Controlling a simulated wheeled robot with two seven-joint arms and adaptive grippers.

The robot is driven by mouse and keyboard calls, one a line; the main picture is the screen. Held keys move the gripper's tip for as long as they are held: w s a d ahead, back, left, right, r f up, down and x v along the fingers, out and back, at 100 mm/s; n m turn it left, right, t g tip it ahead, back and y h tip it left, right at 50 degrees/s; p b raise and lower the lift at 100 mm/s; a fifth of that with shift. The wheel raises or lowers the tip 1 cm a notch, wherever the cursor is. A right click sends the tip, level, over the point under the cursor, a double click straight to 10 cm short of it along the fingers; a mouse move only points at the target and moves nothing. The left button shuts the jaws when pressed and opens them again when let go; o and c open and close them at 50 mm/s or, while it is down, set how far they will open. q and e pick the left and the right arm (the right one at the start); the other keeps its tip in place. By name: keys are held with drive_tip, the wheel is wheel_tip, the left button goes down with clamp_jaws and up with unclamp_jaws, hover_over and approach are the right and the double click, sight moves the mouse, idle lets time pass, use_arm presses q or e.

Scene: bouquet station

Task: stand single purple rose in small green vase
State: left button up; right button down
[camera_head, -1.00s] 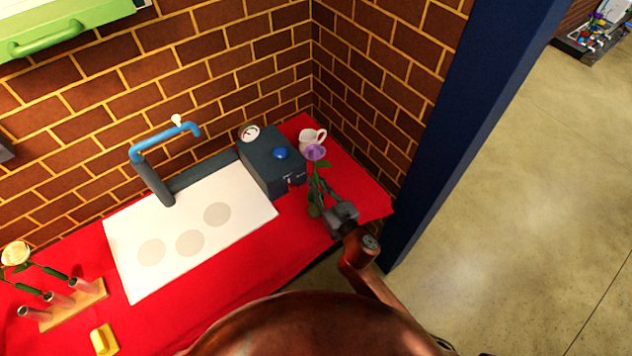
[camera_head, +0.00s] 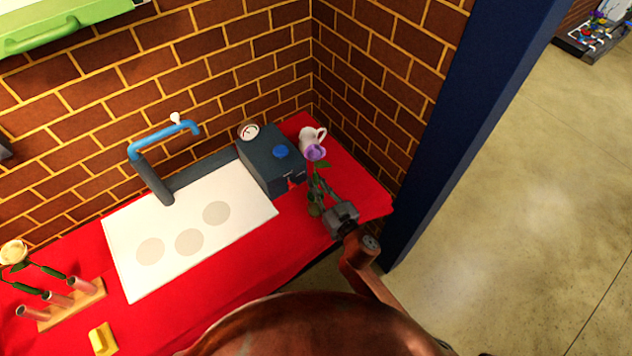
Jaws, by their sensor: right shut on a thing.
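The purple rose (camera_head: 316,153) is at the right part of the red counter, its bloom toward the wall and its green stem and leaves running back to my right gripper (camera_head: 326,194). The right gripper is shut on the rose's stem. A small green vase cannot be made out; a green shape near the fingers looks like a leaf of the rose. My left gripper is not in view.
A white mug (camera_head: 311,138) stands just behind the bloom. A dark box with a blue button (camera_head: 272,165) stands left of it. A white board (camera_head: 185,240) lies mid-counter. A wooden rack with tubes (camera_head: 70,306), holding a cream rose (camera_head: 14,252), and a yellow block (camera_head: 102,340) are at left.

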drive_tip(key=c, duration=1.9)
unclamp_jaws()
drive_tip(key=shift+s, duration=0.1)
